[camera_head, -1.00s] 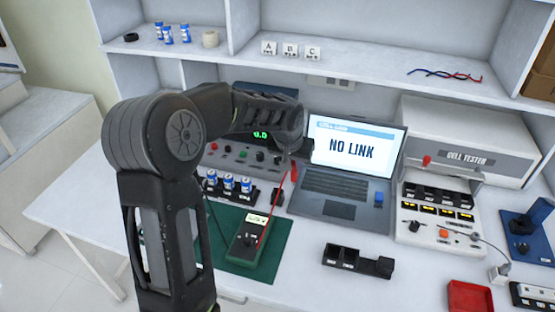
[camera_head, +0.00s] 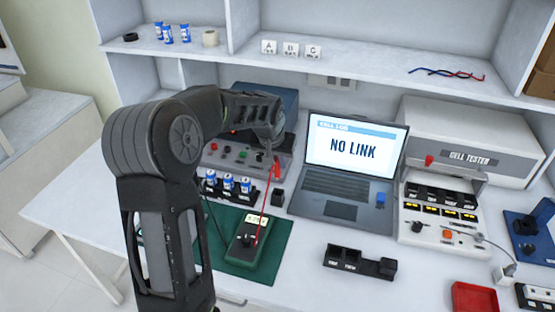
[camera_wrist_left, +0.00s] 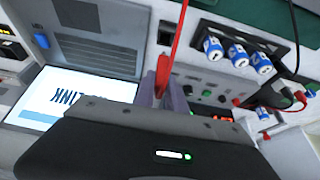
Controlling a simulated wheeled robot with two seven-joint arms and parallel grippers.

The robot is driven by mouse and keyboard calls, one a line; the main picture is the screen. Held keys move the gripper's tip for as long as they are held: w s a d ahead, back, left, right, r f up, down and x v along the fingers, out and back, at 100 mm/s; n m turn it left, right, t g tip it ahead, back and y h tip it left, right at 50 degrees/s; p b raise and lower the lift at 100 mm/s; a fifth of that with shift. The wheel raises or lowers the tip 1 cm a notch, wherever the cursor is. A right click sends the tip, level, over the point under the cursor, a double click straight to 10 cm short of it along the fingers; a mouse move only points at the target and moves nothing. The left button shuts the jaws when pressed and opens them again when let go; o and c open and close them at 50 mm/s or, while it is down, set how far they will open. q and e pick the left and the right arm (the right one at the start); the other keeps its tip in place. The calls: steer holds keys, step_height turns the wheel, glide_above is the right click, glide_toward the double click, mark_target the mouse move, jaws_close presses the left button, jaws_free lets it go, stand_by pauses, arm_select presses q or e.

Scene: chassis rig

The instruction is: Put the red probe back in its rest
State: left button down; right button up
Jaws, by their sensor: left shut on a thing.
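My left gripper (camera_head: 274,152) is shut on the red probe (camera_head: 277,172) and holds it in the air above the bench, left of the laptop. In the left wrist view the red probe (camera_wrist_left: 163,74) sits between the fingertips (camera_wrist_left: 163,96). Its red lead (camera_head: 266,205) runs down to the green meter (camera_head: 247,238) on a green mat (camera_head: 275,262). A small black block (camera_head: 278,197) stands below the probe, by the laptop's left edge; I cannot tell for sure whether it is the rest. My right gripper is not in view.
The laptop (camera_head: 350,170) reads NO LINK. A black rack of blue cells (camera_head: 228,184) stands behind the mat, with a control panel (camera_head: 225,155) behind it. A black tray (camera_head: 358,263) lies in front of the laptop. The cell tester (camera_head: 470,150) stands right.

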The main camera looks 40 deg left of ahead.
mark_target(277, 167)
arm_select(q)
steer(key=shift+f+b, duration=1.3)
steer(key=shift+f, duration=0.7)
stand_by(0.5)
steer(key=shift+f+b, duration=2.1)
steer(key=shift+f, duration=0.25)
steer(key=c, duration=1.3)
jaws_free()
steer(key=shift+r, duration=0.1)
steer(key=v, duration=0.7)
steer(key=shift+r, duration=0.3)
steer(key=shift+s+d, duration=0.15)
steer(key=shift+s, duration=0.05)
